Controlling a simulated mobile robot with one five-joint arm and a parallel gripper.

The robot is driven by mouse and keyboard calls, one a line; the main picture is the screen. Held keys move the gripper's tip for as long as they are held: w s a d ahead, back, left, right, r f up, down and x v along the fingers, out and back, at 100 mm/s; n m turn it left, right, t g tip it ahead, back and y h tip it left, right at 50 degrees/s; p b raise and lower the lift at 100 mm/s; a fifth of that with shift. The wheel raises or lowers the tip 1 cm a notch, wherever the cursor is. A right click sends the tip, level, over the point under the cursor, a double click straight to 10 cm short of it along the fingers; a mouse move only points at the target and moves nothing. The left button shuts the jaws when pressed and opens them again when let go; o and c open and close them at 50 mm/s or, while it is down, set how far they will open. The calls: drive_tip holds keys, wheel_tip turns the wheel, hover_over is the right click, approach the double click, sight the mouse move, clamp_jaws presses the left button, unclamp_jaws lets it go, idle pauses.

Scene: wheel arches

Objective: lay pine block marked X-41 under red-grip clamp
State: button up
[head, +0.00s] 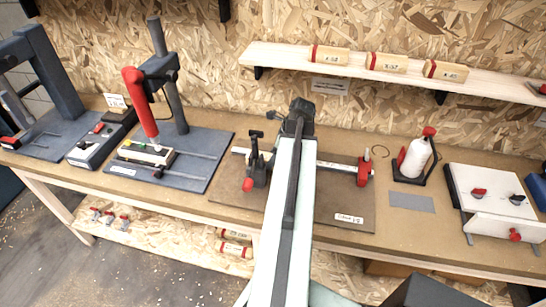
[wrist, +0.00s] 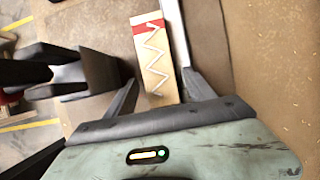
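A pine block (wrist: 154,65) with a red band and a white zigzag lies between my fingertips in the wrist view, beside a pale metal bar (wrist: 176,35); no X-41 mark is readable on it. My gripper (wrist: 161,78) appears open, with a narrow gap on each side of the block. In the head view my arm hides this block. A black clamp with a red grip (head: 248,185) stands on the brown plate (head: 341,211), left of my arm. Black parts (wrist: 84,74) also show left of the block in the wrist view.
Several red-banded blocks lie on the shelf (head: 290,57), marks too small to read.

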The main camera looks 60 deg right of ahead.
drive_tip(key=shift+r, duration=0.1)
drive_tip(key=shift+r+p, duration=0.2)
drive_tip(key=shift+p, duration=0.1)
drive_tip(key=p+v, duration=1.1)
drive_tip(key=v, duration=0.1)
drive_tip(key=shift+r+p, duration=0.35)
